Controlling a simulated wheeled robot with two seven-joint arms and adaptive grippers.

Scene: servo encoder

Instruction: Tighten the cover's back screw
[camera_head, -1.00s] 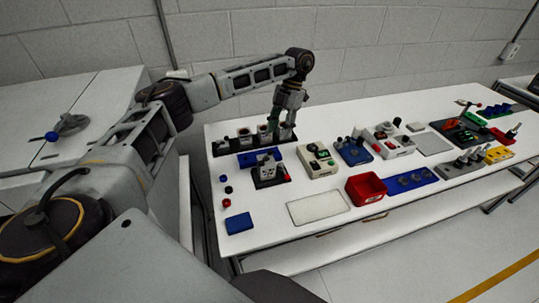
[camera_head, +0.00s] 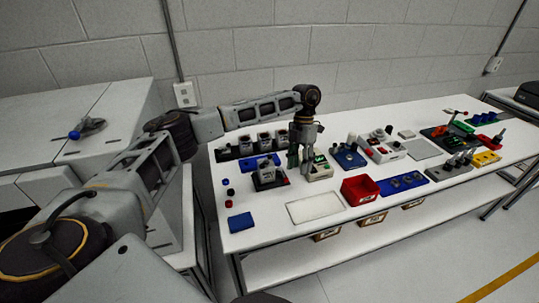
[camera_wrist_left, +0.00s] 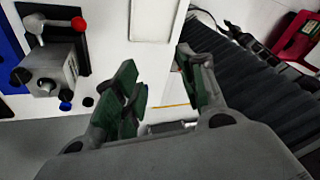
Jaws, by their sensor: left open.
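A grey motor-like block (camera_head: 266,166) sits on a black fixture (camera_head: 265,184) with a red part at its right side. It also shows at the left of the left wrist view (camera_wrist_left: 50,68), beside a red-tipped handle (camera_wrist_left: 78,24). I cannot make out the cover's back screw. My left gripper (camera_head: 301,163) points down, to the right of the fixture and in front of part of a white box with a green display (camera_head: 319,168). In the left wrist view its green-padded fingers (camera_wrist_left: 160,88) are apart, with nothing visible between them. My right gripper is not in view.
A black rack with several grey units (camera_head: 228,153) stands behind the fixture. A blue tray (camera_head: 247,163) lies between them. A red bin (camera_head: 360,188) and a pale mat (camera_head: 315,207) are in front. Small coloured pieces and a blue block (camera_head: 240,222) lie at the left edge.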

